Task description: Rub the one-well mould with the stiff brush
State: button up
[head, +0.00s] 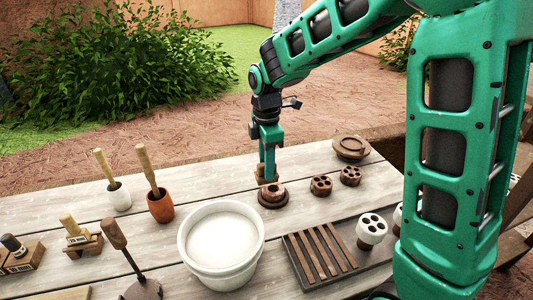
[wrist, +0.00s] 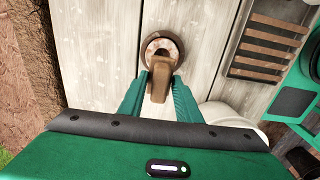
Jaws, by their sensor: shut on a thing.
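The one-well mould (head: 272,197) is a round, dark brown, stepped block with a single hole in its top. It sits on the plank table in front of my gripper. In the wrist view the mould (wrist: 163,46) shows at the top middle. My gripper (head: 268,172) points down and is shut on a brown wooden piece, which I take for the stiff brush (wrist: 160,80). The brush's far end overlaps the mould's near rim in the wrist view; I cannot tell whether they touch. The bristles are not clear to see.
Two brown multi-hole moulds (head: 321,186) (head: 350,176) and a round wooden lid (head: 351,147) lie to the right. A white bucket (head: 221,268) and a slatted tray (head: 290,250) stand nearer. Two pots with handled tools (head: 119,197) (head: 160,207) and wooden stands (head: 83,246) are left.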

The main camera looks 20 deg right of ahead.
notch_tip(320, 180, down, 4)
jog(key=shift+r, duration=0.15)
jog(key=shift+w+d+r, duration=0.1)
jog(key=shift+d, duration=0.15)
jog(key=shift+c, duration=0.5)
jog(key=shift+d, duration=1.65)
jog(key=shift+d+f, duration=0.25)
jog(key=shift+d, duration=0.05)
jog(key=a, duration=0.4)
jog(key=shift+a, duration=0.1)
jog(key=d, duration=0.4)
jog(key=shift+a, duration=2)
jog(key=shift+d, duration=1.95)
jog(key=shift+a, duration=2.1)
notch_tip(320, 180, up, 3)
jog(key=shift+f, duration=0.2)
jog(key=shift+d+r, duration=0.1)
jog(key=shift+r, duration=2.7)
